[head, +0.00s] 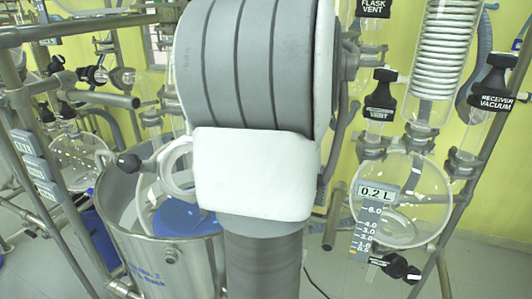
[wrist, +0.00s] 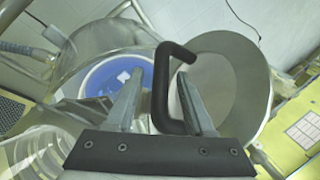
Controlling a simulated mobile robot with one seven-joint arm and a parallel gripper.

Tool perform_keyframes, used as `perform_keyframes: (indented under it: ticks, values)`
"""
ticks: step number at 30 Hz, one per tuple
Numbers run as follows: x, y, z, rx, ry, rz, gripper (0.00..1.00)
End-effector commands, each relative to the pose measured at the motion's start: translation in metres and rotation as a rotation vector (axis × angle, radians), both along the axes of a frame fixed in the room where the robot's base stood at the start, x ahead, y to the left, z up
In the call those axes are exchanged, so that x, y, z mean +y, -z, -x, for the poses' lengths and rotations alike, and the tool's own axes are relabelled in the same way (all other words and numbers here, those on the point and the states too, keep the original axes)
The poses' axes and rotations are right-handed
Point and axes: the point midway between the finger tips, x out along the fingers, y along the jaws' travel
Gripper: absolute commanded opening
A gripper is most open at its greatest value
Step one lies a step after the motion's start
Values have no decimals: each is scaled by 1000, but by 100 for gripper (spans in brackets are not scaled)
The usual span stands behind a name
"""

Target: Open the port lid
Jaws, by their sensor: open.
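A black C-shaped handle (wrist: 160,88) shows in the wrist view, its bar standing between my two fingers and its ends bending right. My gripper (wrist: 158,82) is open around the bar. The left finger is outside the handle and the right finger overlaps the handle's opening; I cannot tell whether either touches. Whether the handle belongs to the port lid is unclear, as its base is hidden behind my gripper. In the head view my arm covers the middle, hiding my gripper and any lid there.
A metal vessel (head: 115,238) stands left of my arm in the head view. A round glass flask (head: 420,195) hangs at the right on a metal frame (head: 447,240). A blue round surface (wrist: 100,80) and a grey round metal surface (wrist: 245,75) flank the handle in the wrist view.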

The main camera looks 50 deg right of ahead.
Motion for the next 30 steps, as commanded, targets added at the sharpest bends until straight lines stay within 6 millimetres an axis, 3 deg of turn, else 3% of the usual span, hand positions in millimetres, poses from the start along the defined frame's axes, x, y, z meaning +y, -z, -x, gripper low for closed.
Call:
perform_keyframes:
  ticks: [5,18,24,30]
  values:
    - [-6,-13,4,-1,1,2,53]
    - [-35,-86,26,0,3,3,53]
    - [-42,-103,32,0,2,1,53]
    - [-43,-107,33,1,1,1,53]
